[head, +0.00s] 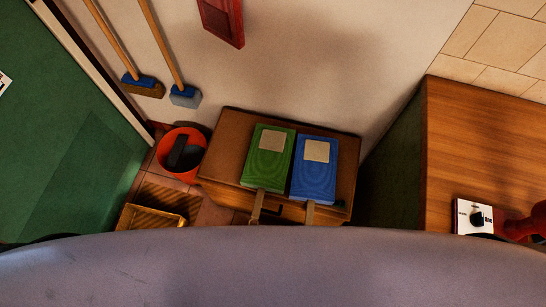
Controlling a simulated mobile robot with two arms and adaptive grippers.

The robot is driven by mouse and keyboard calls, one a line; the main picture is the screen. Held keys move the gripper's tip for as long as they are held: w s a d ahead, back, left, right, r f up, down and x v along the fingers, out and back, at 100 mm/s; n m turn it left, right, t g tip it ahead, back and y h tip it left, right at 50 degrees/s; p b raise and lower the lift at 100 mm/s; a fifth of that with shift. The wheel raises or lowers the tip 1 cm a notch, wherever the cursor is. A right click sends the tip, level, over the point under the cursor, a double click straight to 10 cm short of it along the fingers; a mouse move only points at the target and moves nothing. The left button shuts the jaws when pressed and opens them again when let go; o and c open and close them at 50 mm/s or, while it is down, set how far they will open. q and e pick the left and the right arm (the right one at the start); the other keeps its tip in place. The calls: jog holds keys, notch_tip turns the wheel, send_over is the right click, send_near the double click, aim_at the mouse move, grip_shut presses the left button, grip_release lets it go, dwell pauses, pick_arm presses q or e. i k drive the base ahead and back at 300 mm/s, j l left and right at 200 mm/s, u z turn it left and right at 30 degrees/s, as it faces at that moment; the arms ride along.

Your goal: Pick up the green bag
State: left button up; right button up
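The green bag (268,163) lies flat on top of a brown wooden chest (228,160). It has a beige patch near its far end, and a beige strap hangs down from its near end over the chest's front. A blue bag (315,175) of the same shape lies close beside it on the right. Neither of my grippers is in view. A wide grey-purple surface across the bottom hides what lies nearer to me.
A red bucket (165,158) with something dark in it and a wooden crate (148,216) stand left of the chest. Brooms hang on the wall above. A wooden counter (480,150) stands at right, with a white box (465,215) and a red object (525,225).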

aim_at(267, 165)
jog(key=k+j+z, duration=0.1)
jog(key=j+z, duration=0.25)
jog(key=k+j+z, duration=0.1)
jog(key=z, duration=0.25)
jog(key=k+j+z, duration=0.2)
jog(key=z, duration=0.15)
jog(key=j, duration=0.1)
